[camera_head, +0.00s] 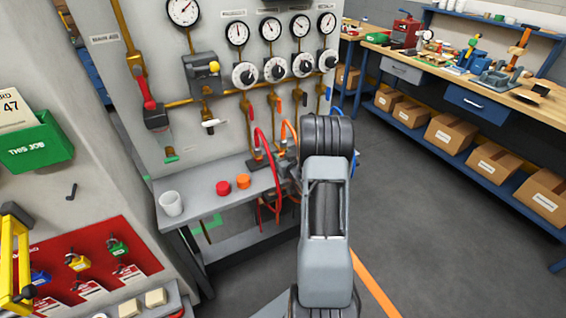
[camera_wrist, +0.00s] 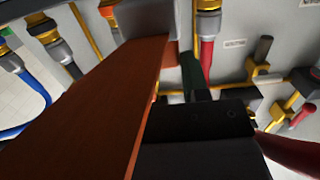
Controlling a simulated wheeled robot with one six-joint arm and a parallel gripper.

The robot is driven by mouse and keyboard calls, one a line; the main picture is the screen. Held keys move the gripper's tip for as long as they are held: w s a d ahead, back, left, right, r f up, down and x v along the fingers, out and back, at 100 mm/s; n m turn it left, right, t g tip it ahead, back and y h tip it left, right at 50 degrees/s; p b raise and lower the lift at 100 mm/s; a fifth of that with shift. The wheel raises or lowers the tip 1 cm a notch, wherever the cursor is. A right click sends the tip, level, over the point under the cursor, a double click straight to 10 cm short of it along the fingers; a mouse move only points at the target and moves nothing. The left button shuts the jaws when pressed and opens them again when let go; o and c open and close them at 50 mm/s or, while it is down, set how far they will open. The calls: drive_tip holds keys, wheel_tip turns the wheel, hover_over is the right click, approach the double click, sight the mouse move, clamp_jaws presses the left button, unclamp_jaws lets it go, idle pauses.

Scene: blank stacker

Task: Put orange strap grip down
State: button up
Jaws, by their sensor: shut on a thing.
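The orange strap grip (camera_wrist: 110,100) fills the middle left of the wrist view as a long, slanting orange-brown bar, close to the camera. My gripper (camera_wrist: 192,100) shows there as dark parts right beside the bar, and it is shut on it. In the head view my gripper (camera_head: 284,170) is over the right end of the grey bench shelf, in front of the gauge panel, mostly hidden by my arm. The grip's far end and its contact with the jaws are not clear.
The grey shelf (camera_head: 205,203) holds a white cup (camera_head: 171,203), a red cap (camera_head: 223,188) and an orange cap (camera_head: 243,181). A red hose (camera_head: 268,150) loops close to my gripper. Valves and pipes line the panel (camera_head: 218,120) behind. The shelf's front is clear.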

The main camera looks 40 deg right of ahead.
drive_tip(key=shift+f, duration=1.2)
drive_tip(key=shift+s+f, duration=0.1)
drive_tip(key=shift+f, duration=0.1)
drive_tip(key=o, duration=1)
